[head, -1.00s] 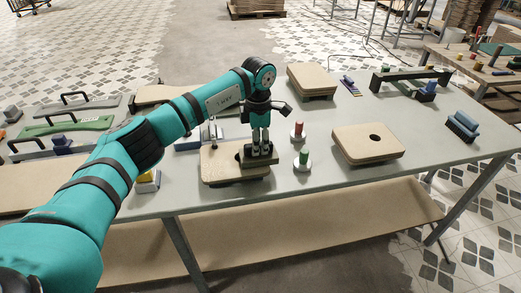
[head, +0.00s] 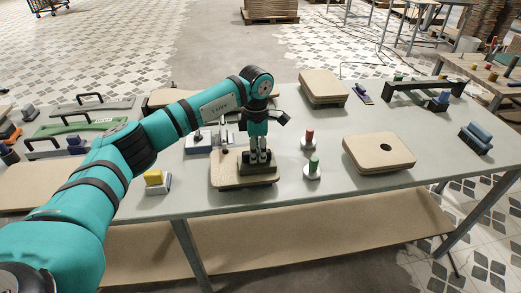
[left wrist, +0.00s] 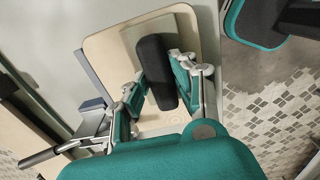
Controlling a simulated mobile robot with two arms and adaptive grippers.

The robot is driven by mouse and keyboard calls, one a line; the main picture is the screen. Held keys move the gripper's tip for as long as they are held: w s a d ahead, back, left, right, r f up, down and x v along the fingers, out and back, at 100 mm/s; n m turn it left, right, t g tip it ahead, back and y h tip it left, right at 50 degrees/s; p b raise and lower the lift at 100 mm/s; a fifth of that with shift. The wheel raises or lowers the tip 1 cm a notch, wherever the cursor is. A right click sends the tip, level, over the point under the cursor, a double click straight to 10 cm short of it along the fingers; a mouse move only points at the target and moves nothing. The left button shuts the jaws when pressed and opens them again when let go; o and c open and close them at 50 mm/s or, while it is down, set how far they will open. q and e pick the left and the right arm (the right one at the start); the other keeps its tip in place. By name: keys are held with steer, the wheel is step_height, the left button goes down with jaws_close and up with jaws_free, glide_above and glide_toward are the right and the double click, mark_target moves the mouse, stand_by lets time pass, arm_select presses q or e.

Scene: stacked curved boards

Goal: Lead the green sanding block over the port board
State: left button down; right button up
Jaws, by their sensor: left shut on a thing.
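My left gripper (head: 258,157) is shut on the black handle of a sanding block (head: 259,169). The block's base looks dull olive-tan rather than clear green. It sits at the right part of a pale wooden board (head: 225,174) at the front left of the table, seemingly resting on it. In the left wrist view the gripper (left wrist: 156,77) has a finger on each side of the dark handle, and the block's flat base (left wrist: 186,32) lies over the pale board (left wrist: 98,52). The fingers hide part of the handle. My right gripper is not in view.
A red-topped peg (head: 308,138) and a green-topped peg (head: 313,168) stand close right of the board. A yellow-topped block (head: 155,180) is at left. A green tool (head: 80,128) lies far left.

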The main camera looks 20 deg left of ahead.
mark_target(243, 153)
arm_select(q)
steer(key=shift+s+a+f, duration=0.15)
steer(key=shift+a+f, duration=0.05)
steer(key=shift+f, duration=0.05)
steer(key=shift+s+a+r+p, duration=0.15)
steer(key=shift+s+a, duration=0.35)
steer(key=shift+a, duration=0.25)
steer(key=shift+s+a+f+p, duration=0.15)
steer(key=shift+s+a, duration=0.3)
steer(key=shift+a, duration=0.3)
steer(key=shift+r, duration=0.1)
steer(key=shift+a, duration=0.15)
steer(key=shift+s+a+r, duration=0.1)
steer(key=shift+s+a, duration=0.35)
steer(key=shift+a, duration=0.3)
steer(key=shift+s+a+r, duration=0.1)
steer(key=shift+s+a, duration=0.3)
steer(key=shift+a, duration=0.3)
steer(key=shift+s+a+f, duration=0.1)
steer(key=shift+s+a, duration=0.4)
steer(key=shift+a, duration=0.25)
steer(key=shift+s+a+f, duration=0.1)
steer(key=shift+s+a, duration=0.35)
steer(key=shift+a, duration=0.25)
